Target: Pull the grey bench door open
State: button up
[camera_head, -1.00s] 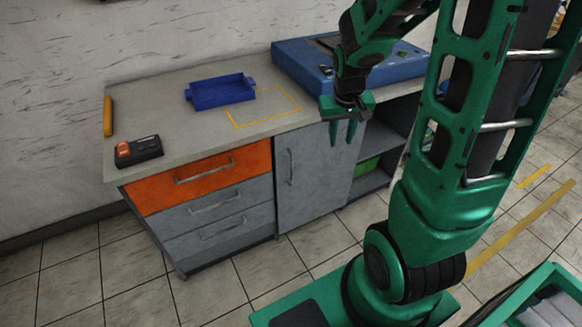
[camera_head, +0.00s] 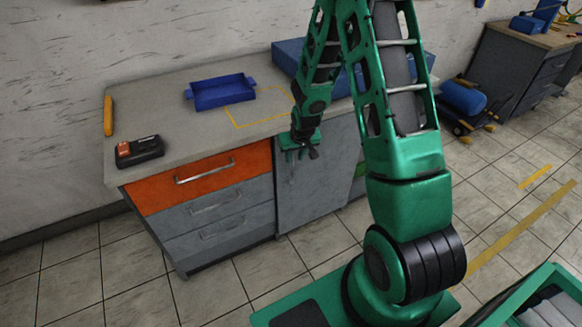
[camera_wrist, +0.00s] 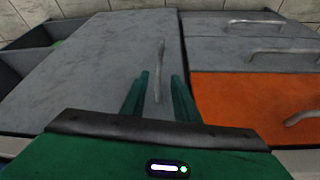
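The grey bench door (camera_head: 322,185) is closed flush with the bench front, right of the drawers. In the wrist view the door (camera_wrist: 95,65) fills the left and middle, with its slim metal handle (camera_wrist: 161,65) standing out near its right edge. My gripper (camera_head: 292,168) is in front of the door at the handle, and hides most of it in the head view. In the wrist view my gripper (camera_wrist: 160,85) is open, with one green finger on each side of the handle's near end. A gap shows on both sides; I see no contact.
An orange drawer (camera_head: 160,190) and grey drawers (camera_head: 190,213) with bar handles adjoin the door on the left. A blue tray (camera_head: 222,92) and a black device (camera_head: 138,151) lie on the worktop.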

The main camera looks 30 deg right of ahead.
aim_at(292, 164)
jog(key=x, duration=0.9)
grip_shut()
